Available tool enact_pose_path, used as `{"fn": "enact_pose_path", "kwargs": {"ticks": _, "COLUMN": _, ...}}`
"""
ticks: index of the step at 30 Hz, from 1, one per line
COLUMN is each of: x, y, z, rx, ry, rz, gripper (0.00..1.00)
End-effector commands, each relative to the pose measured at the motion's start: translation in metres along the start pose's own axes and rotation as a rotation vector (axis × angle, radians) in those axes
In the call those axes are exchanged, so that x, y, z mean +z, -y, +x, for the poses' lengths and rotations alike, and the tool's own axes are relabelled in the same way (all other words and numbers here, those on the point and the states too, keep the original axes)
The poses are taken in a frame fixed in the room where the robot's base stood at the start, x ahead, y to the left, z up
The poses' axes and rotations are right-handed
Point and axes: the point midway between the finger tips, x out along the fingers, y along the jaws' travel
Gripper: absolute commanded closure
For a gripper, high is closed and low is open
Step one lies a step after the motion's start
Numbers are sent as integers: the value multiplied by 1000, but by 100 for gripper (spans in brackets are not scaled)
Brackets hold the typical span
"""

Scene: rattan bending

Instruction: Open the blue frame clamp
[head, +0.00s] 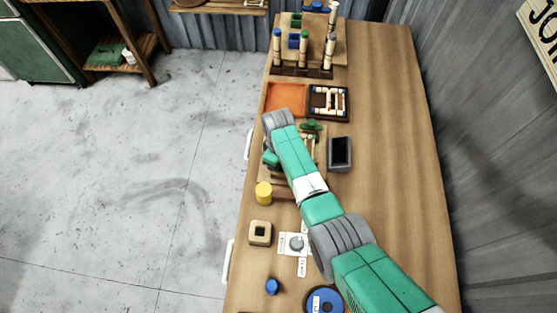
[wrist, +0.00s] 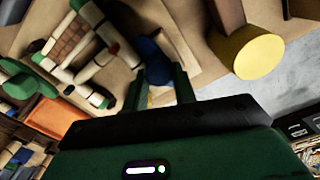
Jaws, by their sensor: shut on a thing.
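The blue frame clamp (wrist: 150,50) shows in the wrist view as a dark blue rounded part at the edge of the wooden frame board (wrist: 205,65). My gripper (wrist: 158,76) has its two dark green fingers on either side of it and is shut on it. The fingers hide part of the clamp. In the head view my gripper (head: 270,159) is low over the left side of the frame board, and my arm hides the blue clamp. A green clamp (wrist: 24,80) sits farther along the board, and its green knob (head: 312,126) shows in the head view.
A yellow cylinder (head: 264,193) stands close to the board, also in the wrist view (wrist: 256,52). An orange tray (head: 286,98) and a dark tray of pale pieces (head: 328,88) lie beyond. A dark grey box (head: 340,153) stands right. The table's right side (head: 400,160) is clear.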

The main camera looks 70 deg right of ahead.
Motion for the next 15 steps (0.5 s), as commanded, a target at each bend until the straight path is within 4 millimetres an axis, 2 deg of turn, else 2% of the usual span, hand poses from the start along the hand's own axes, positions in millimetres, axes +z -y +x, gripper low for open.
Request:
{"fn": "enact_pose_path", "kwargs": {"ticks": 14, "x": -1, "y": 0, "z": -2, "rx": 1, "ry": -1, "rz": -12, "gripper": 96}}
{"fn": "enact_pose_path", "kwargs": {"ticks": 15, "x": -1, "y": 0, "z": -2, "rx": 1, "ry": -1, "rz": -12, "gripper": 69}}
